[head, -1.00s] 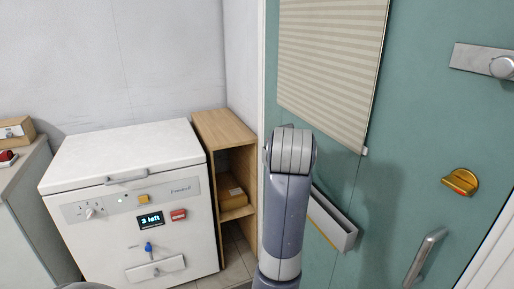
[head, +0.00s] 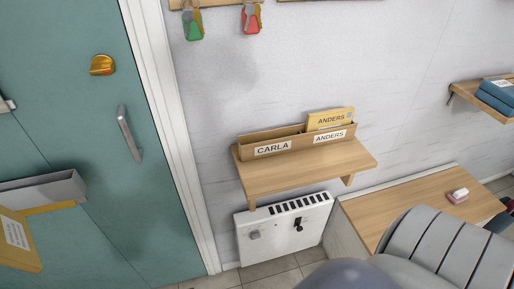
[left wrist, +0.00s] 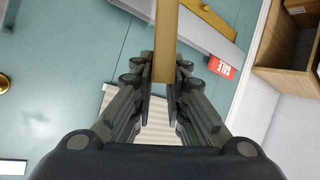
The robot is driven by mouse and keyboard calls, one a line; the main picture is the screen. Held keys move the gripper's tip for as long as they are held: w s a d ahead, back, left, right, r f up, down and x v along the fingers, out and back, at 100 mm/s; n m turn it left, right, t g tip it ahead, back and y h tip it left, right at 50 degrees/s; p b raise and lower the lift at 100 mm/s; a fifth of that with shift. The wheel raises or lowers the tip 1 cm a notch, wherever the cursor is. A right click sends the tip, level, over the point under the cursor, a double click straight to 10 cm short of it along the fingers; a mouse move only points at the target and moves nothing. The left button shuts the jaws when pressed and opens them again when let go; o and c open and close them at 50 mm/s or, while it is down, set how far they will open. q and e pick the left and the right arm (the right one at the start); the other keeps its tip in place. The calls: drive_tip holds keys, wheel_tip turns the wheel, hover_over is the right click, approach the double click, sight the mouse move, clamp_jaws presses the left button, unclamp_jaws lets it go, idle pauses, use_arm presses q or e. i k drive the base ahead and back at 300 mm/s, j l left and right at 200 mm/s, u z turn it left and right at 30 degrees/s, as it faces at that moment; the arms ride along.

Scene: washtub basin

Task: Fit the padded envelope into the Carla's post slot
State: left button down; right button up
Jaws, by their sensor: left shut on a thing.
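The post rack (head: 290,146) stands on a wooden wall shelf. Its left slot has a CARLA label (head: 272,148) and looks empty. Its right slot is labelled ANDERS and holds a yellow envelope (head: 331,119), also marked ANDERS. A yellow-tan padded envelope (head: 16,240) with a white label shows at the left edge of the head view. In the left wrist view my left gripper (left wrist: 164,75) is shut on the padded envelope (left wrist: 165,40), seen edge-on. The left gripper is outside the head view. The right gripper is not seen.
A grey letter box (head: 50,187) is on the teal door (head: 65,110), left of the rack. A white heater (head: 284,228) hangs below the shelf. A wooden bench (head: 405,205) lies right. My arm fills the lower right. Key tags (head: 252,18) hang above.

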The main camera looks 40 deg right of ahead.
sight(271, 153)
drive_tip(key=j+z, duration=0.15)
drive_tip(key=z, duration=0.2)
drive_tip(key=k+j+z, duration=0.1)
drive_tip(key=z, duration=0.25)
drive_tip(key=k+z, duration=0.15)
drive_tip(key=z, duration=0.2)
drive_tip(key=i+z, duration=0.3)
drive_tip(key=i, duration=0.15)
